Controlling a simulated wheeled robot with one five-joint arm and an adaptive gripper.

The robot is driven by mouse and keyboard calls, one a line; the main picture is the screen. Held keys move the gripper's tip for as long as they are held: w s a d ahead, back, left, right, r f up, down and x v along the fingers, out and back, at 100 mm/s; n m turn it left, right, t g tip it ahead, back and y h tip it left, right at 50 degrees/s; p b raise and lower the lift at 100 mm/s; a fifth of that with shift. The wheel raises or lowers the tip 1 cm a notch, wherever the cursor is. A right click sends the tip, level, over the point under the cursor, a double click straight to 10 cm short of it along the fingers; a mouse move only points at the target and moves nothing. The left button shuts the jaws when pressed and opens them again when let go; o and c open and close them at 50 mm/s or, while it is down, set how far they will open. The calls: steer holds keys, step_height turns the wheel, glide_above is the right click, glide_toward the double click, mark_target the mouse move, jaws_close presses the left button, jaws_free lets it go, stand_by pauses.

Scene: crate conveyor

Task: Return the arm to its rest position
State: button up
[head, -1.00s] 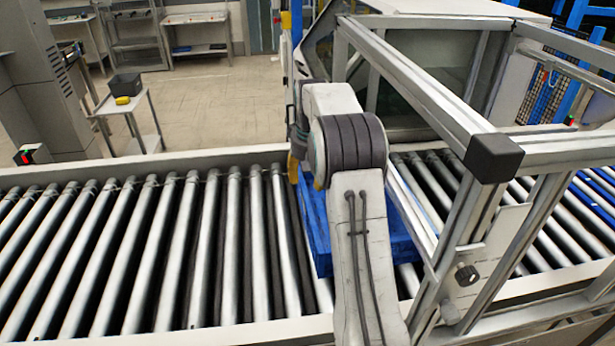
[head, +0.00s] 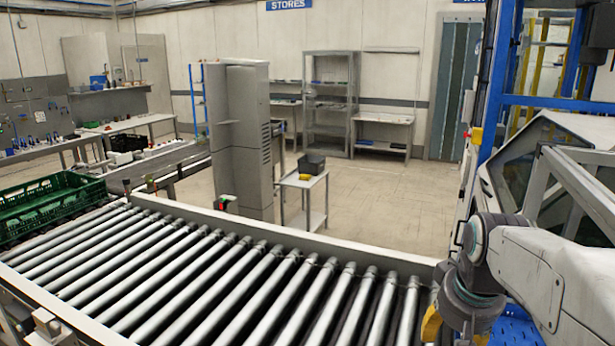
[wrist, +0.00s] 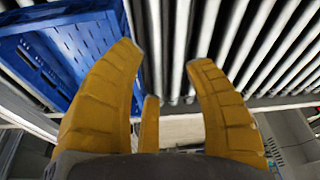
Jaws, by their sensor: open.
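My gripper (wrist: 165,58) is open and empty in the wrist view, its yellow fingers spread apart above the conveyor rollers. In the head view only a yellow finger and the dark wrist of my gripper (head: 433,322) show at the lower right, over the conveyor. My white arm reaches in from the right edge. A small part of the blue crate (head: 516,328) shows below my arm in the head view.
The roller conveyor (head: 200,280) runs across the front, with bare rollers left of my gripper. A green crate (head: 50,205) sits at its far left. A framed enclosure (head: 540,170) stands close by my arm. A trolley (head: 303,180) holds a dark bin (head: 311,162) beyond the conveyor.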

steer(key=s+a+f+n, duration=0.1)
steer(key=s+a+f, duration=0.1)
steer(key=s, duration=0.6)
steer(key=s+a+f+n+t, duration=0.1)
steer(key=s+a, duration=0.3)
steer(key=s, duration=0.4)
steer(key=shift+s+a+f+y, duration=0.2)
steer(key=shift+f+y, duration=0.1)
steer(key=shift+f, duration=0.15)
